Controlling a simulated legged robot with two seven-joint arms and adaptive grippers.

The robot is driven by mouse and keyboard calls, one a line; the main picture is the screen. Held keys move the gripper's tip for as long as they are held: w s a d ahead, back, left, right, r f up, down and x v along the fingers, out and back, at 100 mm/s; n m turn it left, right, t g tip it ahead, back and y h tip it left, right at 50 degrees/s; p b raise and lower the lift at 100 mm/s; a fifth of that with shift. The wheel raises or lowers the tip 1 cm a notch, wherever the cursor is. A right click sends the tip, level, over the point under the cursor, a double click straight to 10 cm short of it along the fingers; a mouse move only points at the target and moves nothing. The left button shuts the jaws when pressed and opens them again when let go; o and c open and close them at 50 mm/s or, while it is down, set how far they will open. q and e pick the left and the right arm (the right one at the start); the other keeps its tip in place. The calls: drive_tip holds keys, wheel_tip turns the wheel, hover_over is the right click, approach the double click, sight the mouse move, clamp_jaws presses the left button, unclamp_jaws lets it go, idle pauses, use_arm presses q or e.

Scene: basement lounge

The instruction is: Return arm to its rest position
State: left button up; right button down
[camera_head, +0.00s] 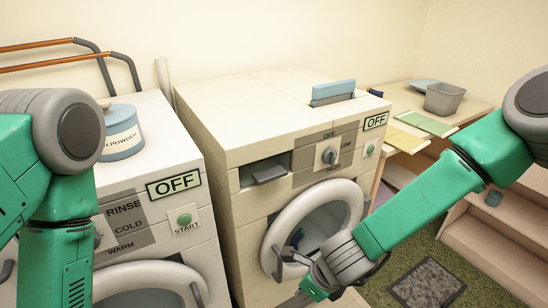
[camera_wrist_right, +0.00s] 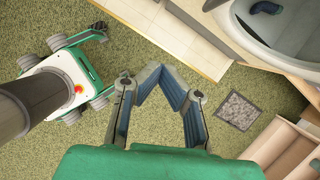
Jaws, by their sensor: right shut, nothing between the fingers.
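My right arm comes in from the right in the head view, bent down across the front of the right-hand washing machine (camera_head: 250,210). Its gripper (camera_head: 290,254) is low in front of that machine's round white door (camera_head: 283,225), and I cannot tell from this view whether it touches the door. In the right wrist view the right gripper (camera_wrist_right: 158,76) is shut with nothing between its fingers, over the green carpet. My left arm shows at the left edge of the head view, hanging down. My left gripper is outside the views.
The left-hand washing machine (camera_head: 155,225) reads OFF and carries a powder canister (camera_head: 122,135). A bench (camera_head: 465,110) at right holds a grey bin (camera_head: 444,98) and folded cloths. A blue item (camera_wrist_right: 265,7) shows behind the door rim. A grey floor drain or mat (camera_wrist_right: 238,111) lies on carpet.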

drive_tip(key=s+d+f+n+g+h+b, duration=0.1)
drive_tip(key=s+d+f+n+b, duration=0.2)
drive_tip(key=s+d+f+n, duration=0.3)
drive_tip(key=s+d+f+n+g+h+b, duration=0.1)
drive_tip(key=s+d+f+n+b, duration=0.3)
drive_tip(key=s+d+n, duration=1.1)
wheel_tip(320, 180, down, 3)
drive_tip(key=s+n+h, duration=0.1)
drive_tip(key=s+n, duration=0.1)
drive_tip(key=n, duration=0.3)
drive_tip(key=shift+d, duration=0.35)
drive_tip(key=shift+w, duration=0.1)
